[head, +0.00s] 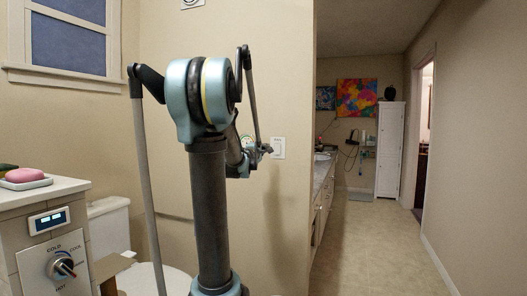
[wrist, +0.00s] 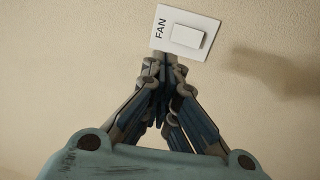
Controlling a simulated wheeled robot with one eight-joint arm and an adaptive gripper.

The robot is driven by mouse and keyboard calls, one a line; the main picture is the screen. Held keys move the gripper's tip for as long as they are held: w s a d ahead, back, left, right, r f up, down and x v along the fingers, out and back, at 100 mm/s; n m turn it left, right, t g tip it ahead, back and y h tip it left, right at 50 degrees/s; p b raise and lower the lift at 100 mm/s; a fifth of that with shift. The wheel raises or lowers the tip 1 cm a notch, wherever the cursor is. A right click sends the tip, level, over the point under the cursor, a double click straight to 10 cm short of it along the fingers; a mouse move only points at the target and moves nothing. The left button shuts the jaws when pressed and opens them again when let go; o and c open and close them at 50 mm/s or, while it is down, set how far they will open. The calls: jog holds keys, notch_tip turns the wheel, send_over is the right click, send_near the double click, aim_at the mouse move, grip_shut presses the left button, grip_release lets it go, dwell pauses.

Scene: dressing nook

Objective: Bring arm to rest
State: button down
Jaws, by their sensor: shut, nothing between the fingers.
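My gripper (wrist: 165,62) is shut and empty in the wrist view. Its fingertips meet just below a white wall switch plate marked FAN (wrist: 187,33) and overlap its lower edge in the picture. I cannot tell whether they touch it. In the head view my arm stands raised in the middle, and my gripper (head: 266,149) shows small at its far end. The white switch plate (head: 279,148) is on the beige wall just right of it.
A counter (head: 40,190) at the left holds a pink soap on a white dish (head: 25,182). A dial panel (head: 62,264) is on its front. A hallway with clear floor (head: 370,240) opens at the right.

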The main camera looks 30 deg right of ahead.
jog(key=shift+s+a, duration=0.1)
dwell(0.5)
jog(key=s+a+f+m+g+y, duration=0.4)
jog(key=s+a+f+y, duration=0.3)
jog(key=s+a+f, duration=1)
jog(key=s+a+f+m+g+y, duration=0.4)
jog(key=s+a+f+g+y, duration=0.2)
jog(key=s+a+f, duration=1.2)
jog(key=a+f+y, duration=0.1)
jog(key=a+f, duration=0.1)
jog(key=a, duration=0.3)
jog(key=shift+s+a+f+g+y, duration=0.3)
jog(key=shift+s+a+f, duration=0.05)
jog(key=shift+a, duration=0.05)
